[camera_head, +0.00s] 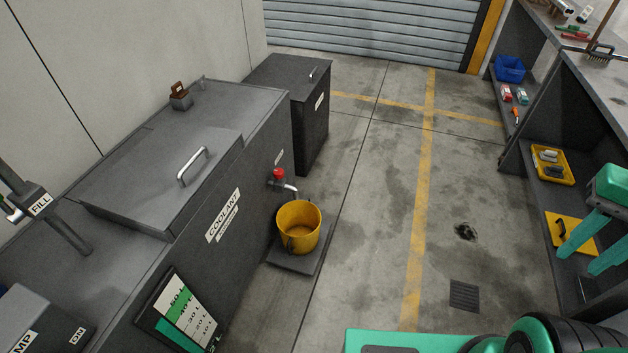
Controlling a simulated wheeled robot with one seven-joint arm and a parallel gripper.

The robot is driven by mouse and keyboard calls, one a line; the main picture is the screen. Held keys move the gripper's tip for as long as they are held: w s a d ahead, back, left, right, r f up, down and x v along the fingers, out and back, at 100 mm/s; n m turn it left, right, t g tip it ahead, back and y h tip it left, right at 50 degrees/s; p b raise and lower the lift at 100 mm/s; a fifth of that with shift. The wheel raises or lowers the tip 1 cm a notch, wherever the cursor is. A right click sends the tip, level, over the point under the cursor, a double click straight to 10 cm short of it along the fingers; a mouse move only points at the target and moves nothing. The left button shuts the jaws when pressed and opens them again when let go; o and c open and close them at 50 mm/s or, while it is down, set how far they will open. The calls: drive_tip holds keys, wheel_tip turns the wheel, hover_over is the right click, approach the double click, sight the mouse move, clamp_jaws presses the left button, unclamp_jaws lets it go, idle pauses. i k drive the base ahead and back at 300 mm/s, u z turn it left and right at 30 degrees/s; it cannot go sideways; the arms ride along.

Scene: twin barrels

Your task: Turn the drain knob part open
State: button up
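The red drain knob (278,174) sits on a small tap on the side of the dark grey coolant tank (262,150). Its pale spout (291,189) points out over a yellow bucket (311,238). The bucket stands upright on a low dark plate (290,262) on the floor. How far the knob is turned is too small to tell, and no flow shows. My gripper (577,264) is at the right edge, far from the knob. Its two green fingers point down-left, spread apart with nothing visible between them.
A dark cabinet (318,120) stands beyond the tank. A level board (182,312) with green and white bands is on the tank's near side. Shelving (535,120) with a blue bin (509,69) and yellow tray (553,166) lines the right. The floor between is clear.

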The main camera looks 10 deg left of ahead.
sight(279, 174)
drive_tip(key=u, duration=0.1)
drive_tip(key=k, duration=0.2)
drive_tip(key=z, duration=0.3)
drive_tip(key=i, duration=1.1)
drive_tip(key=u, duration=0.7)
drive_tip(key=i, duration=0.75)
drive_tip(key=u, duration=0.35)
